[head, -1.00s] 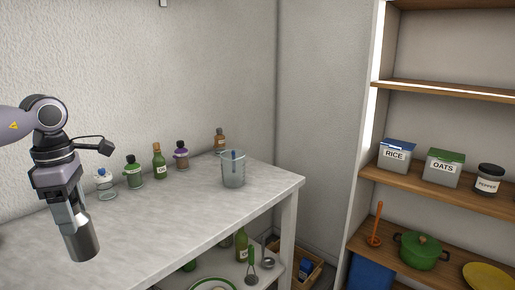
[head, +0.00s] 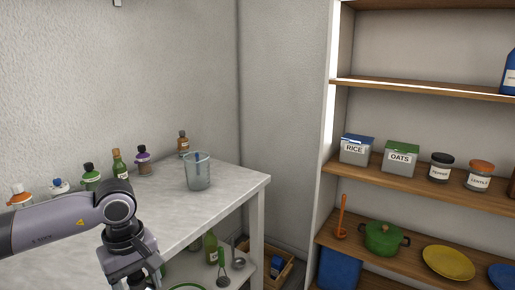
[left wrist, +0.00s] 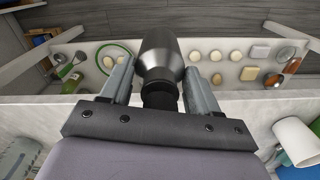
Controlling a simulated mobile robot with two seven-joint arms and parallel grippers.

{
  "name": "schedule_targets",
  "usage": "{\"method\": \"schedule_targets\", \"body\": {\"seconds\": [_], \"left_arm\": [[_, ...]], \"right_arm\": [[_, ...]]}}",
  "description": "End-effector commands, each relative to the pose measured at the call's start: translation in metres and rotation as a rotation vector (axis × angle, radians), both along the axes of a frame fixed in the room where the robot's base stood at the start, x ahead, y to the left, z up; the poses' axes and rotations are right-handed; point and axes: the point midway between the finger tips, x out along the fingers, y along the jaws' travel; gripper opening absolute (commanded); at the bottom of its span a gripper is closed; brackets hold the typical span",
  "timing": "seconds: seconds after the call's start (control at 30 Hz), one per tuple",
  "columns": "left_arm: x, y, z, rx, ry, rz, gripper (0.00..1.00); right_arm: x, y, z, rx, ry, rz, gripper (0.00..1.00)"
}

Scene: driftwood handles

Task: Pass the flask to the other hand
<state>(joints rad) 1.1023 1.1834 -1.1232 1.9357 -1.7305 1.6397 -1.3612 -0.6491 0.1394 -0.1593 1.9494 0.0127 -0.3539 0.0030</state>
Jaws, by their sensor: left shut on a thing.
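The flask (left wrist: 162,55) is a dark grey metal bottle with a black neck. In the left wrist view it sits between the two fingers of my left gripper (left wrist: 158,78), which is shut on it around the neck end. The flask's wide body points away from the wrist, out over the floor and the lower shelf. In the head view my left gripper (head: 128,276) is at the bottom edge, its fingers cut off, and the flask is out of sight. My right gripper is in neither view.
A pale table (head: 225,188) carries a clear beaker (head: 198,173) near its right end and several bottles along the wall. Its lower shelf (left wrist: 225,68) holds many small items. A shelf unit (head: 329,120) with boxes, jars and a green pot (head: 383,240) stands at right.

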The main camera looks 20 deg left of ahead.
Motion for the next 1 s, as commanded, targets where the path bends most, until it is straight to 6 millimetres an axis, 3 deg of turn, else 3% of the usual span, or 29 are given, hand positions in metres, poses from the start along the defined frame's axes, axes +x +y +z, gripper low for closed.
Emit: {"method": "schedule_targets", "body": {"seconds": [0.03, 0.2, 0.4, 0.8, 1.0], "left_arm": [[0.006, -0.018, -0.001, -0.002, -0.006, -0.104, 0.34], [0.016, -0.066, -0.005, 0.002, -0.004, -0.441, 0.34], [0.021, -0.103, -0.005, 0.002, -0.003, -0.744, 0.34], [0.024, -0.137, -0.004, 0.003, 0.000, -1.086, 0.34], [0.023, -0.135, -0.024, 0.000, 0.001, -1.076, 0.34]], "right_arm": [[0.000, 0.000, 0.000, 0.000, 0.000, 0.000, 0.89], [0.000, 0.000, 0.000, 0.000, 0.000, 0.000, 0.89], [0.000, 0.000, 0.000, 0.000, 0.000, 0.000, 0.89], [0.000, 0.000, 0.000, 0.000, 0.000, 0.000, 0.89], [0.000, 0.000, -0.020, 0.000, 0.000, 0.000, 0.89]]}}
